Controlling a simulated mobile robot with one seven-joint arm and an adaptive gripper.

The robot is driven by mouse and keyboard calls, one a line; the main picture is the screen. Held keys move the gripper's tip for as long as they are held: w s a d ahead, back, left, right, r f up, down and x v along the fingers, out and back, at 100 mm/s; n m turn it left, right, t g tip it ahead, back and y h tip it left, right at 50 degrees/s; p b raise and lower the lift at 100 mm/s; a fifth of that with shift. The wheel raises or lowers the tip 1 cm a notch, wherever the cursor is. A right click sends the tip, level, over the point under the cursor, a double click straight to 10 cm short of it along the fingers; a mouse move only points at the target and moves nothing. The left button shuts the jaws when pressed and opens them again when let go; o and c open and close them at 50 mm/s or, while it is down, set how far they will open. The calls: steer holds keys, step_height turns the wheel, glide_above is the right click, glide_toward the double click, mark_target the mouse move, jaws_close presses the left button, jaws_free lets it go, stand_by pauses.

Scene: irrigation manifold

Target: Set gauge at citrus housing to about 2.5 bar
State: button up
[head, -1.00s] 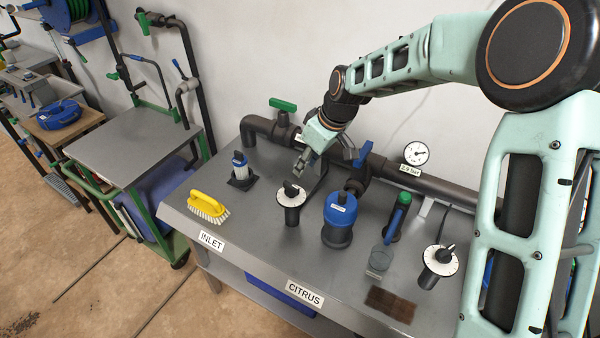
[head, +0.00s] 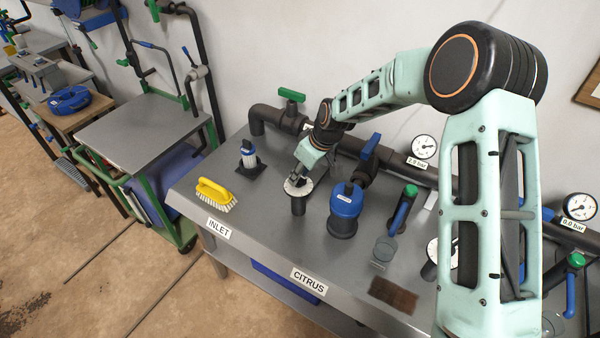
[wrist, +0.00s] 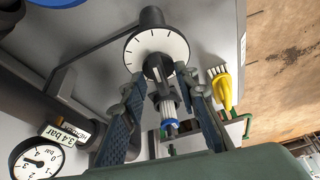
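The blue-topped housing (head: 343,207) stands behind the CITRUS label (head: 308,282). A white dial with a black knob (head: 298,189) stands just left of it. My gripper (head: 299,175) reaches down at this dial. In the wrist view the fingers (wrist: 160,82) are apart, with the black knob (wrist: 157,66) between or just beyond their tips, over the white dial (wrist: 155,48); contact is unclear. A gauge (wrist: 37,158) in the wrist view has a label that seems to read 3.4 bar. Another gauge (head: 424,146) is on the pipe; its label is too small to read surely.
A yellow brush (head: 215,194) and a small blue-and-white cartridge (head: 248,155) are left of the dial. A green-handled valve (head: 291,95) and blue-handled valve (head: 369,147) sit on the back pipe. A brown pad (head: 393,295) lies at the front. A second dial is partly behind my arm.

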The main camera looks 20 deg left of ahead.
steer(key=shift+c, duration=0.3)
jaws_close()
steer(key=shift+w+f+n+g+b, duration=0.2)
steer(key=shift+n+g+b, duration=0.1)
steer(key=shift+n+b, duration=0.55)
steer(key=shift+s+r+n+g+y+b, duration=0.1)
steer(key=shift+n+g+y+b, duration=0.1)
steer(key=shift+n, duration=0.3)
steer(key=shift+r+n+g+y+b, duration=0.1)
steer(key=shift+n+g+b, duration=0.1)
steer(key=shift+n, duration=0.25)
steer(key=shift+o, duration=0.3)
jaws_free()
steer(key=v, duration=1.2)
